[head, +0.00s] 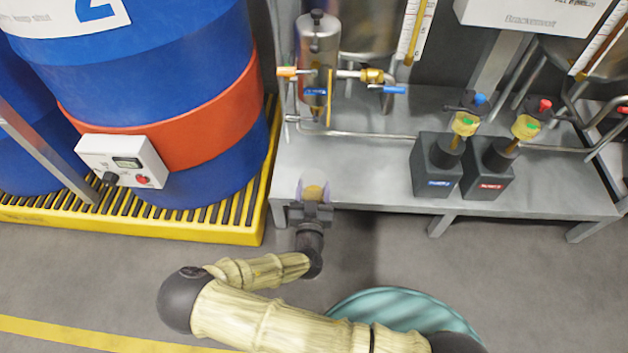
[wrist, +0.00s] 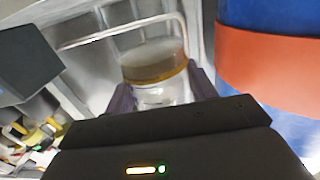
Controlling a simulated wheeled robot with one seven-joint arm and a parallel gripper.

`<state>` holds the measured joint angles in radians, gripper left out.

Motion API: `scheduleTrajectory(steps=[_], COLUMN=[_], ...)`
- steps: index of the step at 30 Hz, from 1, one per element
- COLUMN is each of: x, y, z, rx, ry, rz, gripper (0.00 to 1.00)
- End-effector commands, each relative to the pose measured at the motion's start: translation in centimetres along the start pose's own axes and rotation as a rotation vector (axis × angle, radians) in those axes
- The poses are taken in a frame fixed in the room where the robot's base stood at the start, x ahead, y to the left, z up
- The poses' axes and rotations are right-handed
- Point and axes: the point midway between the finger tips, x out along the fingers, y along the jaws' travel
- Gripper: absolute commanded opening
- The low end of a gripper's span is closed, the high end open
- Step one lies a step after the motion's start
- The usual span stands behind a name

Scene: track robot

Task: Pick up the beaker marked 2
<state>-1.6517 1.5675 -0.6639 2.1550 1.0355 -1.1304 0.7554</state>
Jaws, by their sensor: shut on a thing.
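A clear beaker (wrist: 158,92) with an amber band near its top shows in the wrist view. My gripper (wrist: 160,84) is shut on it, with a purple-grey finger on each side. In the head view the beaker (head: 313,191) shows as a small amber disc between the fingers of my gripper (head: 314,187). It is at the front edge of the grey metal bench (head: 370,170). No number on the beaker can be read. I cannot tell whether it touches the bench.
A blue drum (head: 190,60) with an orange band stands on a yellow spill pallet (head: 190,228) at left. Steel vessels and pipes (head: 318,50) stand behind the beaker. Two dark blocks (head: 438,165) with valves are on the bench to the right.

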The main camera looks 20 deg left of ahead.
Motion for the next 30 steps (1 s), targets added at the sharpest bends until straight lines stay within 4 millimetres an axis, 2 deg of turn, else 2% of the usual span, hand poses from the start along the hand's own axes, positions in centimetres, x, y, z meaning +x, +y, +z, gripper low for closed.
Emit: scheduleTrajectory(steps=[11, 30], x=[-1.6, -1.8], y=[0.0, 0.0], z=[-0.9, -1.0], rx=[0.000, 0.000], ry=[0.000, 0.001], rz=[0.000, 0.000], gripper=[0.29, 0.29])
